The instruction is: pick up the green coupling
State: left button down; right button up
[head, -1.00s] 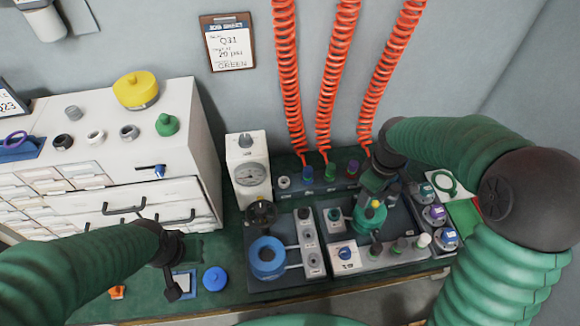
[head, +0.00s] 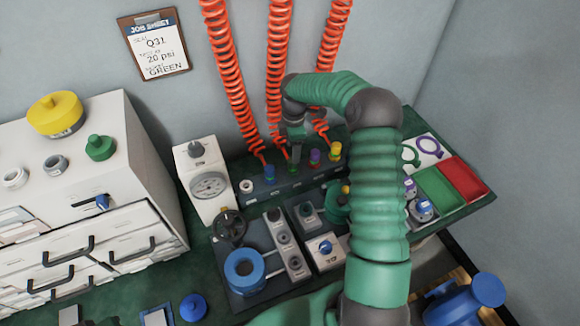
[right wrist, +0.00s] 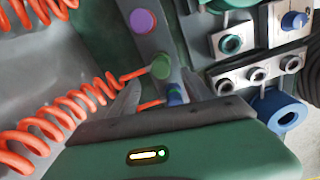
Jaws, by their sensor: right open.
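The green coupling (head: 294,165) stands in the grey rack (head: 250,197) at the back of the bench, between the blue coupling (head: 269,173) and the purple coupling (head: 314,157). My right gripper (head: 296,137) is just above it and partly hides it in the head view. In the right wrist view the green coupling (right wrist: 161,67) shows ahead of the open, empty fingers (right wrist: 160,92). The blue coupling (right wrist: 175,95) shows between the fingers there, and the purple one (right wrist: 143,22) lies farther off. Contact with the green coupling cannot be told. My left gripper is out of view.
Orange coiled hoses (head: 277,75) hang right beside my right gripper. A yellow coupling (head: 335,150) stands at the rack's right. A pressure gauge (head: 209,185) stands to the left. Test fixtures (head: 245,270) fill the bench in front.

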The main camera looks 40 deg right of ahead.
notch_tip(320, 180, down, 2)
jog(key=shift+d, duration=0.15)
jog(key=f, duration=0.2)
jog(key=f+b, duration=0.1)
jog(key=f, duration=0.1)
jog(key=shift+a+f, duration=0.2)
jog(key=shift+f, duration=0.15)
jog(key=shift+r, duration=0.1)
grip_shut()
